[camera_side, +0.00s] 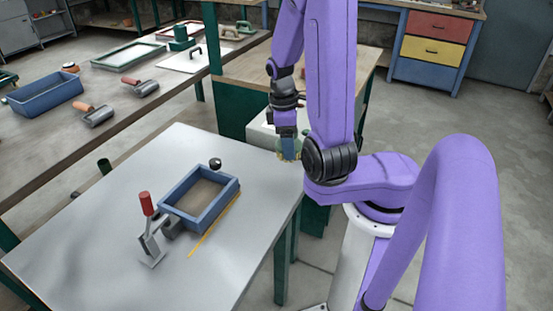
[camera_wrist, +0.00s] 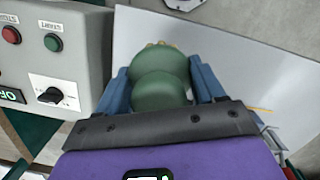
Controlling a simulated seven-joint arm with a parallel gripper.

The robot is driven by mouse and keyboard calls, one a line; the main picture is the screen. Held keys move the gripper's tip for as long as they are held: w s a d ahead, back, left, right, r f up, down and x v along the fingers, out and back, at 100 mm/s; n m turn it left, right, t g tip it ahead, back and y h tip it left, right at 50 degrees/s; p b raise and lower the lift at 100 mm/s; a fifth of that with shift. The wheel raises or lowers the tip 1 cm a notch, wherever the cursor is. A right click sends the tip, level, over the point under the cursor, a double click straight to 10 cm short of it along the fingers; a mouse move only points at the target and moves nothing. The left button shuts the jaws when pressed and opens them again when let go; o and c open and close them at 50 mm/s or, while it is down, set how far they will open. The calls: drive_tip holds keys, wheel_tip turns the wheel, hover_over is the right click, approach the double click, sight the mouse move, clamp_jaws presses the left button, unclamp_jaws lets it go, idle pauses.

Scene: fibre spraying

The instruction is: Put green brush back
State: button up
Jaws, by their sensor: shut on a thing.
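My gripper (camera_side: 289,139) hangs from the purple arm just beyond the right edge of the grey work table (camera_side: 110,250). In the wrist view, its two blue fingers (camera_wrist: 160,75) are shut on the green brush (camera_wrist: 160,88), one on each side. The brush has a rounded green body, with a little yellow at its far end. In the side view only a small part of the brush shows below the fingers, and my arm partly hides it. The brush is held in the air, apart from the table.
A blue-framed tray (camera_side: 230,192), a red-handled clamp (camera_side: 147,204) and a yellow stick (camera_side: 213,226) are on the grey table. A control box (camera_wrist: 45,55) with buttons is close to the gripper. The rear bench holds a blue bin (camera_side: 45,97), rollers (camera_side: 95,116) and a green-handled tool (camera_side: 181,41).

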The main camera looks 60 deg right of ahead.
drive_tip(key=w+f, duration=0.2)
drive_tip(key=w+d+f, duration=0.1)
drive_tip(key=w+f, duration=0.1)
drive_tip(key=f, duration=0.1)
drive_tip(key=shift+d+f, duration=0.15)
drive_tip(key=shift+w+d+f, duration=0.1)
drive_tip(key=shift+w+f, duration=0.05)
drive_tip(key=shift+f, duration=1.55)
drive_tip(key=o, duration=0.9)
drive_tip(key=shift+f, duration=0.15)
drive_tip(key=shift+o, duration=0.2)
